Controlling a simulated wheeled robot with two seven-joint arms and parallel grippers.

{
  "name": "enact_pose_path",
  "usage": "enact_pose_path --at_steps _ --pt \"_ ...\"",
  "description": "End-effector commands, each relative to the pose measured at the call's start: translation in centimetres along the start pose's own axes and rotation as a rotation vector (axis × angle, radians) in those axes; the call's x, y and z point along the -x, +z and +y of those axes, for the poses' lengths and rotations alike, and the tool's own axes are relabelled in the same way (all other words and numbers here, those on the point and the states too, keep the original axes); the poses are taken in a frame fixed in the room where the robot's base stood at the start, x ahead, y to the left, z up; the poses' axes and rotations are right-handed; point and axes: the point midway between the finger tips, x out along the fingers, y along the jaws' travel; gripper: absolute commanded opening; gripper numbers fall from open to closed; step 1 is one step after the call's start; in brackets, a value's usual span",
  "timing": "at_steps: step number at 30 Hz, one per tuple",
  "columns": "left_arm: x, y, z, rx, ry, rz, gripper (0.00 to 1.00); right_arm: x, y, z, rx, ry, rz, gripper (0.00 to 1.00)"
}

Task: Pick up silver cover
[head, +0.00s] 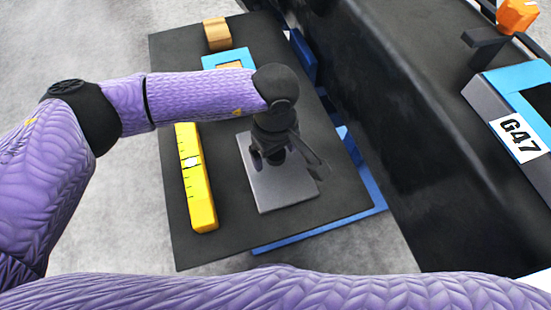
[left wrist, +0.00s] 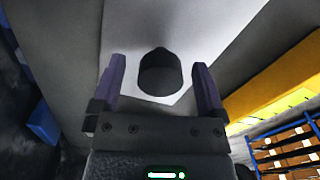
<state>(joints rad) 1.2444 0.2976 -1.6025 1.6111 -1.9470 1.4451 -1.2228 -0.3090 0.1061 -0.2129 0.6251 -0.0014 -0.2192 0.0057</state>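The silver cover (head: 285,195) is a flat grey rectangular plate lying on the dark table. In the left wrist view the cover (left wrist: 205,25) shows pale grey, with a short black knob (left wrist: 160,75) standing on it. My left gripper (head: 285,158) is over the cover in the head view and hides its upper part and the knob. In the left wrist view the gripper (left wrist: 158,64) is open, with one finger on each side of the knob and a gap on both sides. My right gripper is not in view.
A yellow level (head: 196,180) lies left of the cover. A blue frame (head: 210,62) and a tan block (head: 218,34) are at the table's far end. Dark table (head: 230,240) is bare at the front.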

Motion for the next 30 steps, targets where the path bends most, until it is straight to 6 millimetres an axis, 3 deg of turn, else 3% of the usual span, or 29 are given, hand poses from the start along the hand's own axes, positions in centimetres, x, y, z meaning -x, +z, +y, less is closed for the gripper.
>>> enact_pose_path --at_steps 1,2,12,20,30 --pt "0.0 0.0 0.0 0.000 0.000 0.000 0.80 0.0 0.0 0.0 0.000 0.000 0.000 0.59" --pt "0.0 0.0 0.0 0.000 0.000 0.000 0.74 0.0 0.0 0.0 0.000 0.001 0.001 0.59" --pt "0.0 0.0 0.0 0.001 0.000 0.000 0.02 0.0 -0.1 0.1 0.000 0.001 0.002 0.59" --pt "0.3 0.0 0.0 0.000 0.001 0.001 0.00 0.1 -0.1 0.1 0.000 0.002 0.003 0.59" --pt "8.1 -0.1 0.0 0.000 0.004 0.004 0.00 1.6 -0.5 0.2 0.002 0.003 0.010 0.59"
